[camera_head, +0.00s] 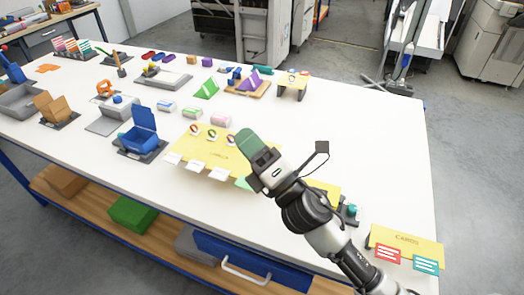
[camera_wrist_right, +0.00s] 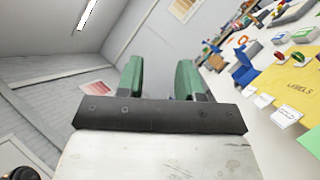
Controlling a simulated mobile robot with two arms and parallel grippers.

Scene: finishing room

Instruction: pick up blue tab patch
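I cannot pick out a blue tab patch for certain. A small pale block with a blue marking (camera_head: 166,105) lies mid-table in the head view, in a row with a green-marked block (camera_head: 192,112) and a pink-marked one (camera_head: 221,119). My right gripper (camera_head: 250,143) is above the right part of the yellow LABELS sheet (camera_head: 207,150), to the right of these blocks. The right wrist view shows its two green fingers (camera_wrist_right: 158,80) apart with nothing between them. It hides part of the sheet in the head view. My left gripper is out of view.
Three coloured rings (camera_head: 212,134) lie on the yellow sheet, with white cards (camera_head: 195,167) along its front. An open blue box (camera_head: 142,138) stands left of it. A CARDS board (camera_head: 407,242) is at the near right. The table (camera_head: 365,130) is clear at the right back.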

